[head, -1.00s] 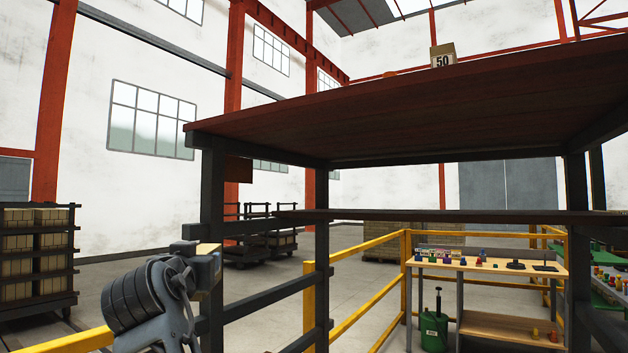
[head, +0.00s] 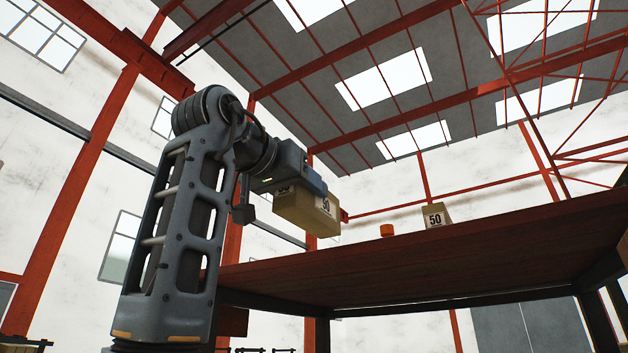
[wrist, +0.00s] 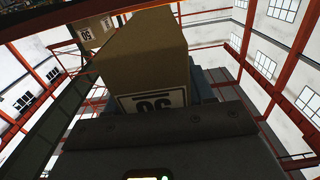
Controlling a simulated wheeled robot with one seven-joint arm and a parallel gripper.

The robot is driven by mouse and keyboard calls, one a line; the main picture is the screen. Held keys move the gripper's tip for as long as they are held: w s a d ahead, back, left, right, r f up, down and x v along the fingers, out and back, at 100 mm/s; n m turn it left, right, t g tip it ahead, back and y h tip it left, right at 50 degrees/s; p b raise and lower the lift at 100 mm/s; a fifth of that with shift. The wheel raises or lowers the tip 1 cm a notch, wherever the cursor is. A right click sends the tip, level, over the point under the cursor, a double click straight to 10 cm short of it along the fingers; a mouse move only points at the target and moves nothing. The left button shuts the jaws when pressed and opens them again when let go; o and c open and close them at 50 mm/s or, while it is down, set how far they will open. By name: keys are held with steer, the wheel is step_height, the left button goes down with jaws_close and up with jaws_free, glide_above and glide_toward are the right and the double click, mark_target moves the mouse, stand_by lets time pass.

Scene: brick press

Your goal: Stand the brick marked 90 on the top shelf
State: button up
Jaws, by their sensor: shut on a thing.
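My gripper (head: 308,182) is shut on a tan brick (head: 297,212), held at the left end of the top shelf (head: 440,265) and above the level of its front edge. The held brick fills the middle of the wrist view (wrist: 143,55), its label upside down there and seeming to read 90. Its label is small and tilted in the head view. The shelf is seen from below, so its upper surface and the gap under the brick are hidden.
Another tan brick marked 50 (head: 436,215) stands on the top shelf, right of the held brick. A small orange object (head: 387,230) sits between them. The shelf edge right of the 50 brick looks clear. Roof beams are far above.

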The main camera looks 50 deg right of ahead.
steer(key=s+r, duration=0.1)
steer(key=s, duration=0.1)
steer(key=shift+s+r, duration=0.4)
steer(key=shift+a, duration=0.1)
steer(key=shift+w+d, duration=0.4)
steer(key=shift+d, duration=2.4)
steer(key=shift+w+d, duration=0.35)
steer(key=shift+d, duration=2.45)
steer(key=shift+w+d, duration=0.4)
steer(key=shift+d, duration=2.4)
steer(key=shift+w+d+f, duration=0.1)
steer(key=shift+w+d, duration=0.1)
steer(key=shift+d, duration=1.05)
steer(key=shift+w+d+f, duration=0.1)
steer(key=shift+w+d, duration=0.1)
steer(key=shift+d, duration=1)
steer(key=shift+f, duration=0.8)
steer(key=o, duration=1.1)
steer(key=shift+f, duration=0.1)
steer(key=shift+c, duration=0.2)
